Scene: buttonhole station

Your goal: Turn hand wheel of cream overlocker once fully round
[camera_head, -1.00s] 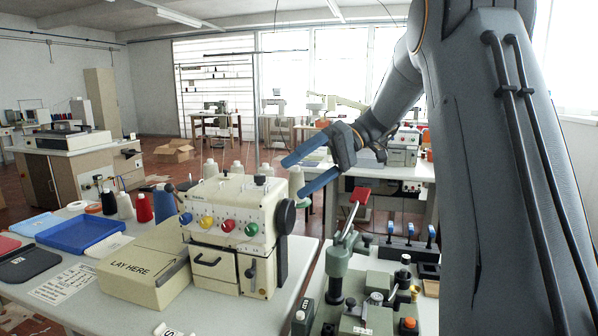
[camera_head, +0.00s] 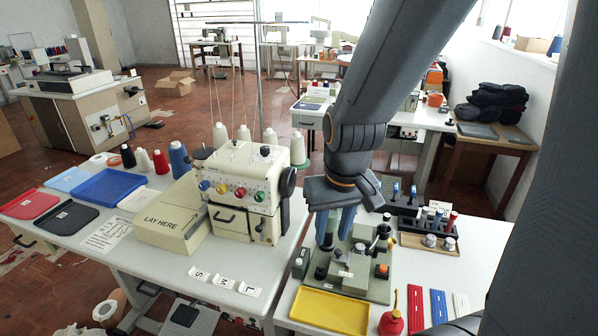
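The cream overlocker (camera_head: 232,216) stands on the white table, with several coloured dials on its front. Its dark hand wheel (camera_head: 288,182) is on the machine's right side, seen nearly edge-on. My gripper (camera_head: 333,240) points down to the right of the hand wheel, apart from it, in front of or above the green machine. Its two blue fingers show a gap between them and hold nothing that I can see. The fingertips overlap the green machine in the picture, so I cannot tell their height above it.
The green machine (camera_head: 352,284) stands on the right table behind a yellow tray (camera_head: 330,311). A cream "LAY HERE" box (camera_head: 170,219) adjoins the overlocker's left side. Thread cones rise behind it. A red oil can (camera_head: 391,318) and a black spool rack (camera_head: 432,222) stand at right.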

